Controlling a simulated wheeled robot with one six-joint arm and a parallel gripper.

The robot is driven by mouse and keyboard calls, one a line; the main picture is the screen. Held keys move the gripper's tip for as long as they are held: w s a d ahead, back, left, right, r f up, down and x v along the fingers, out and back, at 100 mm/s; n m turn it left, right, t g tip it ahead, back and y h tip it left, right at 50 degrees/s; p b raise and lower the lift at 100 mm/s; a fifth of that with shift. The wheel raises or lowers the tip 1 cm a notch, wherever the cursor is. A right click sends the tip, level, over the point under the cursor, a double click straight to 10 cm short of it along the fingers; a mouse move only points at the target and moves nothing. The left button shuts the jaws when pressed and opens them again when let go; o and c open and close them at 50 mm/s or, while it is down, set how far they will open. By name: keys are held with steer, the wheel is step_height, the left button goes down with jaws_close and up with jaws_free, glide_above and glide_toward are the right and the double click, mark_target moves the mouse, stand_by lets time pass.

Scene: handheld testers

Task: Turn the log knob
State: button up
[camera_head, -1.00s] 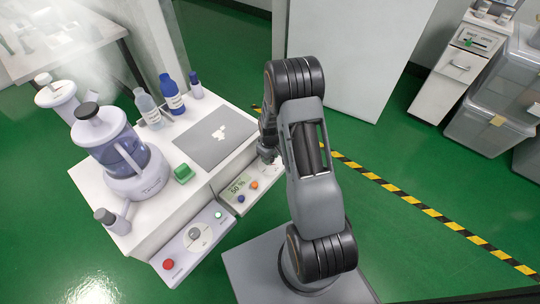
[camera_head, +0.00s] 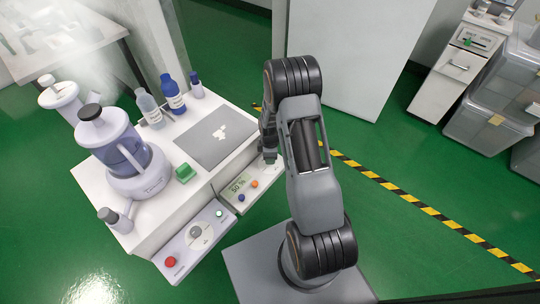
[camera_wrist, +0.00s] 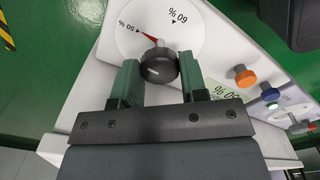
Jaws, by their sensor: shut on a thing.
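A round black knob (camera_wrist: 160,66) with a short white line sits on a white dial (camera_wrist: 160,20) in the wrist view. The dial carries 50 % and 60 % marks, and a red pointer beside the knob points toward the 50 % mark. My gripper (camera_wrist: 158,60) has one finger on each side of the knob and is shut on it. In the head view my gripper (camera_head: 268,148) is at the right end of the front panel (camera_head: 225,206), and it hides the knob there.
The panel has a small display (camera_head: 239,182), an orange button (camera_head: 254,183) and a blue button (camera_head: 241,197). A lower panel (camera_head: 168,276) has a red button (camera_head: 170,262). A grey plate (camera_head: 215,138), blender (camera_head: 118,150) and bottles (camera_head: 174,98) stand on the white bench.

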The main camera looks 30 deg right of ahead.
steer(key=shift+n, duration=0.5)
steer(key=o, duration=0.9)
step_height(320, 180, up, 14)
steer(key=p, duration=0.4)
steer(key=shift+f, duration=0.1)
stand_by(0.4)
